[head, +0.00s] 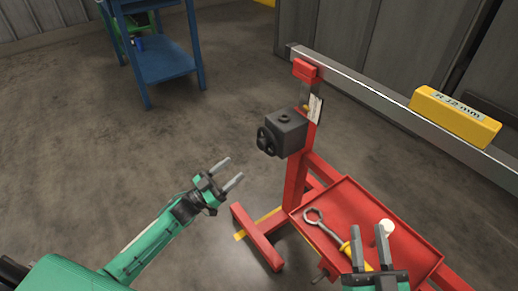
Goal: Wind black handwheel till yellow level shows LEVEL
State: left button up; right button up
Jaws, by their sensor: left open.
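The black handwheel (266,140) is on the left face of a dark gearbox (286,134) on the red stand's upright (295,185). The yellow level (455,116) lies on the grey beam at the right; its display seems to read "R 12 mm". My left gripper (231,173) is open and empty, below and left of the handwheel, apart from it. My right gripper (368,234) appears open, over the red tray at lower right, well away from the handwheel.
The grey beam (350,84) runs from the upright's top toward the right. The red tray (345,192) holds a wrench (322,224), a yellow-handled tool (345,249) and a white-topped item (388,226). A blue table (162,65) stands at the back left. The floor left of the stand is clear.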

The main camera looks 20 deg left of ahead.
aim_at(259, 147)
pick_arm(q)
jog(key=b+x, duration=0.1)
jog(key=x, duration=0.9)
jog(key=shift+f, duration=0.15)
jog(key=shift+w+d, duration=0.3)
jog(key=shift+w, duration=0.1)
pick_arm(e)
jog(key=shift+s+d+r+t+y, duration=0.15)
jog(key=shift+d+r+t, duration=0.15)
jog(key=shift+r+t, duration=0.4)
jog(key=shift+s+d+r+t+y, duration=0.1)
jog(key=shift+d+r+t, duration=0.25)
jog(key=shift+r, duration=0.7)
jog(key=shift+s+d+r+t+y, duration=0.15)
jog(key=shift+d+r+t, duration=0.15)
jog(key=shift+r+t, duration=0.4)
jog(key=shift+r, duration=0.15)
pick_arm(q)
jog(key=c, duration=1)
jog(key=shift+m+g, duration=0.3)
jog(key=shift+m, duration=0.3)
